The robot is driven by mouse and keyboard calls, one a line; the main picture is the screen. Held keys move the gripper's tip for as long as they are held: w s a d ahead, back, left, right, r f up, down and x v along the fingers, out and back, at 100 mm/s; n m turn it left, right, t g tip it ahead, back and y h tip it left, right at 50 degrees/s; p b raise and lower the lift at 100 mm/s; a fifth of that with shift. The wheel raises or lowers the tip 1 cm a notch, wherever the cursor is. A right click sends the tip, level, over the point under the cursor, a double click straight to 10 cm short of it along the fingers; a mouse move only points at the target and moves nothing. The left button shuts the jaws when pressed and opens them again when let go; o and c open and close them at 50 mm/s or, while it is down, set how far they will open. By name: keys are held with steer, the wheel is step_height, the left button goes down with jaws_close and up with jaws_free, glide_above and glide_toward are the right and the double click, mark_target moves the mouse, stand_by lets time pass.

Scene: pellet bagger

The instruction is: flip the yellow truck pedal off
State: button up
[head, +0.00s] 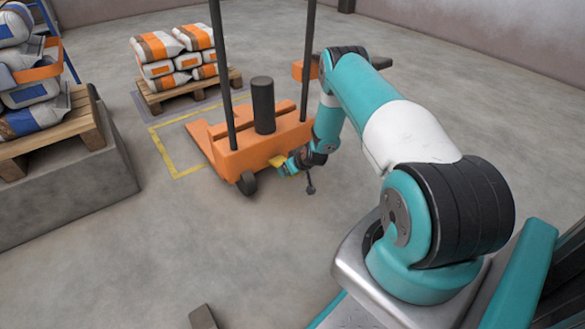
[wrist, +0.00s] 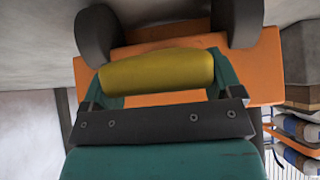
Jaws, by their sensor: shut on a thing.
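The yellow pedal (head: 277,161) sits low at the near end of the orange pallet truck (head: 258,153). In the wrist view the pedal (wrist: 157,69) is a yellow bar lying across the picture, between the teal fingers. My gripper (head: 288,167) is at the pedal, and in the wrist view (wrist: 160,78) its fingers are closed around the bar. The truck's orange body (wrist: 205,43) shows behind the pedal, with two dark wheels beside it. The fingertips' far sides are partly hidden by the pedal.
A yellow floor outline (head: 165,155) surrounds part of the truck. A pallet of orange-and-white bags (head: 180,60) stands behind it. Another bag pallet (head: 45,125) sits on a grey block at left. The floor in front of the truck is mostly clear.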

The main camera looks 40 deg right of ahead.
steer(key=o, duration=1.1)
steer(key=shift+w+r, duration=0.2)
steer(key=shift+s+f, duration=0.1)
steer(key=p+v, duration=0.8)
steer(key=v, duration=0.9)
steer(key=shift+s, duration=0.15)
